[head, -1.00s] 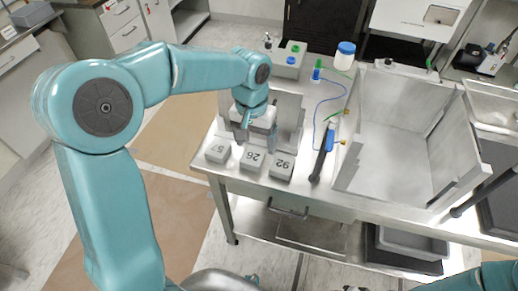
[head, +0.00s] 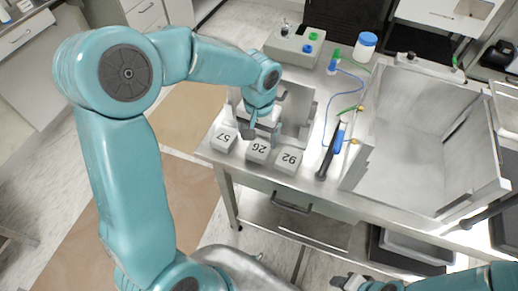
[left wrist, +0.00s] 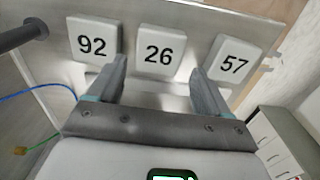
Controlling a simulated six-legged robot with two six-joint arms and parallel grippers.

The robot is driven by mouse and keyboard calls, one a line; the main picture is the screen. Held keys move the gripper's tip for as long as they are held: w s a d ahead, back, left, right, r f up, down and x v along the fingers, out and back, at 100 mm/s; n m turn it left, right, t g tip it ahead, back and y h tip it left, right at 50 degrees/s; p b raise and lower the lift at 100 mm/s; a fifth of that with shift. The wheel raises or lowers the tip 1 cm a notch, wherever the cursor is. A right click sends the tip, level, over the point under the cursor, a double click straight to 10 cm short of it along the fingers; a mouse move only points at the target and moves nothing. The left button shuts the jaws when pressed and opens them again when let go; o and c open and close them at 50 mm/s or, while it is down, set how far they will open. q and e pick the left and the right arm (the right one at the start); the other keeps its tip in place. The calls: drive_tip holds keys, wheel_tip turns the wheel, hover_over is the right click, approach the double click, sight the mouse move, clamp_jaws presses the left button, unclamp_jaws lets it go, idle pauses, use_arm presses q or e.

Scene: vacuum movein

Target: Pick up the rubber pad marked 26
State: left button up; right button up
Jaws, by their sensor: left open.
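The rubber pad marked 26 (head: 258,150) is a pale block on the metal table's front edge, between the pad marked 57 (head: 223,138) and the pad marked 92 (head: 288,160). My left gripper (head: 262,134) is open and empty, just behind and above pad 26. In the left wrist view pad 26 (left wrist: 158,58) shows between the two fingers of the gripper (left wrist: 155,75), with pad 92 (left wrist: 92,38) to the left and pad 57 (left wrist: 233,63) to the right. Contact with pad 26 is not seen. My right gripper (head: 350,281) shows partly at the bottom edge; its jaws are unclear.
A grey metal bin (head: 305,110) stands behind the pads. A black-and-blue tool (head: 330,152) lies right of pad 92, beside a large open metal box (head: 405,130). A box with green and blue caps (head: 298,44) and a white jar (head: 366,44) stand at the back.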

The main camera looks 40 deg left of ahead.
sight(259, 148)
use_arm(q)
wheel_tip(259, 148, down, 6)
drive_tip(key=shift+s+r+p, duration=0.15)
drive_tip(key=shift+r+p, duration=0.1)
drive_tip(key=shift+p, duration=0.1)
drive_tip(key=shift+d, duration=0.1)
drive_tip(key=shift+c, duration=0.4)
drive_tip(key=c, duration=0.8)
